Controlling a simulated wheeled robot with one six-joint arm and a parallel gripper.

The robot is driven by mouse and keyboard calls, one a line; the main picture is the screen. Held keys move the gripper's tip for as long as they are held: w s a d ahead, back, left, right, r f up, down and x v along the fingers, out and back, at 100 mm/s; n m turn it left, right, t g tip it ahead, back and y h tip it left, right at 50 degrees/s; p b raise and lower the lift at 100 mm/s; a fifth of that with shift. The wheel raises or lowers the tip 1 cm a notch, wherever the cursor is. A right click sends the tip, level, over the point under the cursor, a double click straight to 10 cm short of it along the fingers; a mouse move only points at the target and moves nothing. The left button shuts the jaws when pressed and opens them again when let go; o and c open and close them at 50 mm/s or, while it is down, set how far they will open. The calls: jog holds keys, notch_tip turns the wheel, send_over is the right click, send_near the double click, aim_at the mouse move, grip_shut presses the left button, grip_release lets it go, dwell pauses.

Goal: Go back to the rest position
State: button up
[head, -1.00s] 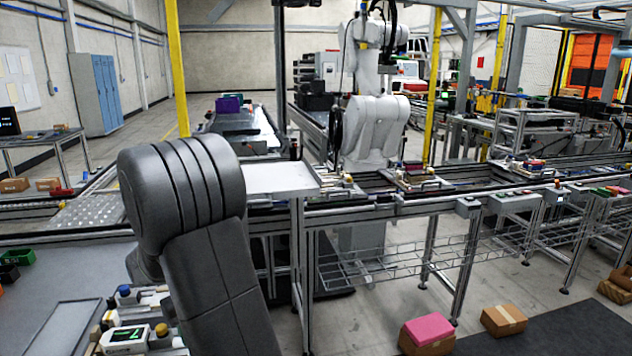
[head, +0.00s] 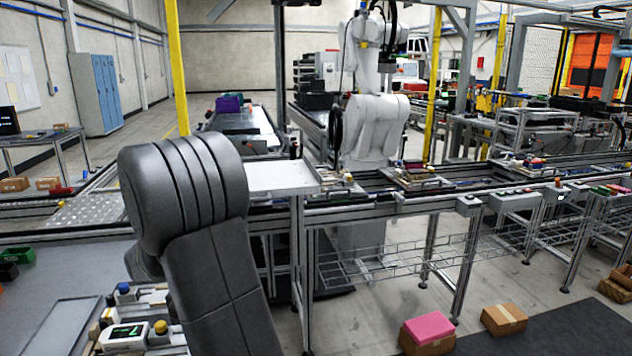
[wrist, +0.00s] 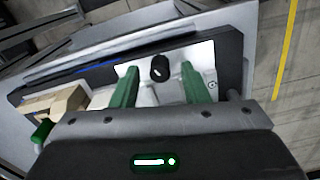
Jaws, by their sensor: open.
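My gripper (wrist: 159,68) shows in the wrist view with its two green fingers apart and nothing held between them. Beyond the fingers is a pallet fixture with a dark frame (wrist: 229,62) and a pale plate. A short black cylinder (wrist: 159,70) stands out from the plate and shows in the gap between the fingers; I cannot tell its distance from them. In the head view my large grey arm links fill the left foreground, and my gripper is not visible there.
In the wrist view a tan block (wrist: 58,103) lies left of the fingers. In the head view a bench (head: 70,312) holds small devices at lower left. A white tray (head: 280,177) stands behind my arm, beside a conveyor line. Cardboard boxes (head: 503,320) lie on the floor at right.

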jog(key=shift+n+b, duration=0.3)
jog(key=shift+n, duration=1.9)
